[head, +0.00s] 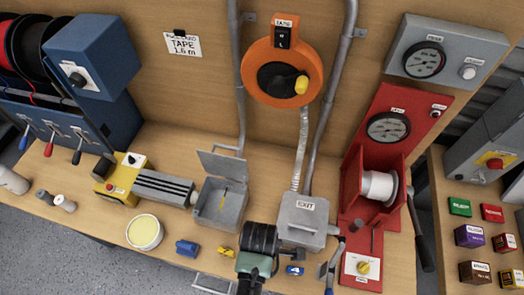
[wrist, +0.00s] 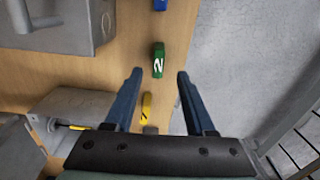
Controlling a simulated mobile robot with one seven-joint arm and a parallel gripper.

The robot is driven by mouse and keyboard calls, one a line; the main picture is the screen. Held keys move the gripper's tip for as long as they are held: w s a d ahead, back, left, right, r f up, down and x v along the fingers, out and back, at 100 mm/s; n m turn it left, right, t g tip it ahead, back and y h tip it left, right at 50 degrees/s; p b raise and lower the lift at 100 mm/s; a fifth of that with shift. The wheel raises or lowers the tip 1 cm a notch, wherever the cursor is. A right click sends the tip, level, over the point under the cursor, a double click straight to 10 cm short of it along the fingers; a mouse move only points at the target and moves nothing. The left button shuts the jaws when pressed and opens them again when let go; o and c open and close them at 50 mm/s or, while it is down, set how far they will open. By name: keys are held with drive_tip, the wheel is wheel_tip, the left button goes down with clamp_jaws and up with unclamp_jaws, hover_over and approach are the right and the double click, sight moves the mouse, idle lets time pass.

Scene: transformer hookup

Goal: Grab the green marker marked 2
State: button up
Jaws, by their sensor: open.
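The green marker (wrist: 158,60) with a white 2 on it lies on the wooden bench in the wrist view. My gripper (wrist: 159,73) is open and empty. Its two dark blue fingers point toward the marker, which shows in the gap between the fingertips and a little beyond them. How far the fingertips are above it I cannot tell. In the head view my gripper (head: 259,240) is over the front part of the bench, and the green marker is hidden behind it.
A yellow marker (wrist: 147,105) and a blue marker (wrist: 160,4) lie either side of the green one. The grey EXIT box (head: 303,220) and an open grey box (head: 220,200) stand close by. The bench's front edge is near, with floor beyond.

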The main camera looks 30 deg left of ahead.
drive_tip(key=shift+w+d+f+p, duration=0.1)
drive_tip(key=shift+f+p, duration=0.1)
drive_tip(key=shift+f, duration=1.35)
drive_tip(key=shift+w+f+p, duration=0.1)
drive_tip(key=shift+f+p, duration=0.05)
drive_tip(key=shift+f, duration=1.4)
clamp_jaws()
